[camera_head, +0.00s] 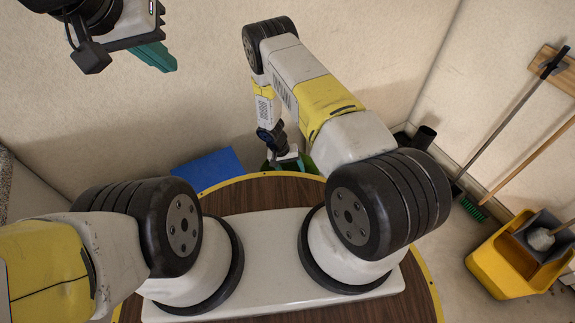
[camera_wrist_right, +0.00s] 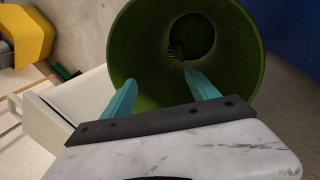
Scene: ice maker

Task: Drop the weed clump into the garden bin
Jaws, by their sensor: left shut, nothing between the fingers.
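The garden bin seems to be the round green bin (camera_wrist_right: 240,45); its open mouth fills the upper middle of the right wrist view. In the head view only a green sliver (camera_head: 309,164) of it shows behind my right arm. My right gripper (camera_wrist_right: 160,77) has its teal fingers spread apart over the bin mouth, with nothing between them. A small dark, striped greenish shape (camera_wrist_right: 177,53) lies deep inside the bin; I cannot tell whether it is the weed clump. I see no clear weed clump elsewhere. My left gripper (camera_head: 155,57) is shut and empty, high at the upper left.
A blue box-like thing (camera_head: 212,170) stands left of the green bin. At the right are a yellow mop bucket (camera_head: 497,262), a green-bristled broom (camera_head: 472,209) and long handles against the wall. A white box-like thing (camera_wrist_right: 85,108) is beside the bin.

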